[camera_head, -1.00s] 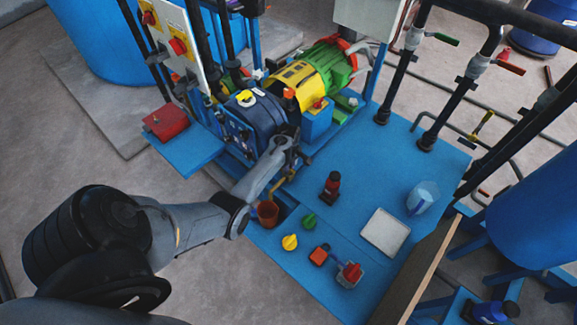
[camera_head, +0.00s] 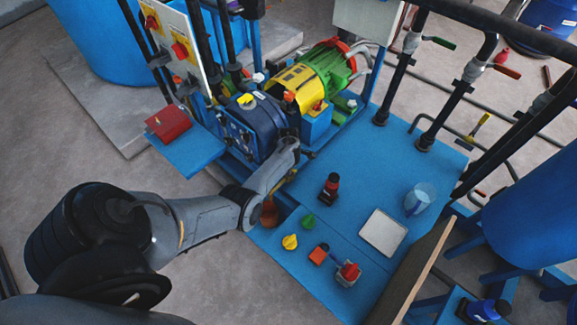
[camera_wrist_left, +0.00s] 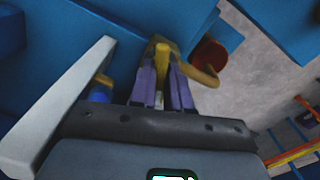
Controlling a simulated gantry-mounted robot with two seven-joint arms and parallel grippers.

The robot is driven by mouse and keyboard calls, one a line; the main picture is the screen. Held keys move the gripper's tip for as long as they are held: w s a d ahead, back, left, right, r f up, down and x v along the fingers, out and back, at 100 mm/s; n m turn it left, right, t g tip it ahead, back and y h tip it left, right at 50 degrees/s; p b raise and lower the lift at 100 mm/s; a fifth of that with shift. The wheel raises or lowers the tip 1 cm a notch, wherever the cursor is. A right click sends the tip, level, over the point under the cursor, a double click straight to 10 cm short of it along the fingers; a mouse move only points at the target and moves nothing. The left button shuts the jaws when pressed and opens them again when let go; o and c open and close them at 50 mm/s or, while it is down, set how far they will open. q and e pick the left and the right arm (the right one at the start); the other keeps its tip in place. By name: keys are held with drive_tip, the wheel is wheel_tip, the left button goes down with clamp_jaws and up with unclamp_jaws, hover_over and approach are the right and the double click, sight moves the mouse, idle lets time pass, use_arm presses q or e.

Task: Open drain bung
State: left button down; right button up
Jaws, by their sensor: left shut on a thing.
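My left gripper (camera_wrist_left: 161,75) is shut on a small yellow piece (camera_wrist_left: 162,58), gripped between its two purple fingers in the left wrist view. This piece looks like the drain bung or its handle, beside a curved brass-yellow pipe (camera_wrist_left: 203,76). An orange-red cup (camera_wrist_left: 210,57) sits near the pipe's end. In the head view the cup (camera_head: 269,214) stands at the left edge of the blue base, partly covered by my left arm. My left forearm reaches to the front of the dark blue pump housing (camera_head: 258,127); its wrist hides the bung and most of the gripper there. My right gripper is not in view.
The blue base (camera_head: 345,205) carries a green knob (camera_head: 308,221), a yellow knob (camera_head: 290,242), a dark bottle with a red cap (camera_head: 329,187), a white tray (camera_head: 382,232) and a clear beaker (camera_head: 420,199). A red box (camera_head: 168,123) lies on a blue shelf.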

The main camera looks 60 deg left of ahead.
use_arm(q)
drive_tip(key=shift+n, duration=0.9)
drive_tip(key=n, duration=0.2)
drive_tip(key=shift+n, duration=0.4)
drive_tip(key=n+b, duration=0.1)
drive_tip(key=n, duration=0.1)
drive_tip(key=shift+f+n, duration=0.1)
drive_tip(key=shift+n, duration=0.3)
drive_tip(key=n+b, duration=0.1)
drive_tip(key=n, duration=0.1)
drive_tip(key=shift+n, duration=0.3)
drive_tip(key=n+b, duration=0.4)
drive_tip(key=n, duration=0.1)
drive_tip(key=shift+f, duration=0.15)
drive_tip(key=n+b, duration=0.3)
drive_tip(key=n, duration=0.1)
drive_tip(key=shift+n+b, duration=0.95)
drive_tip(key=shift+n, duration=0.15)
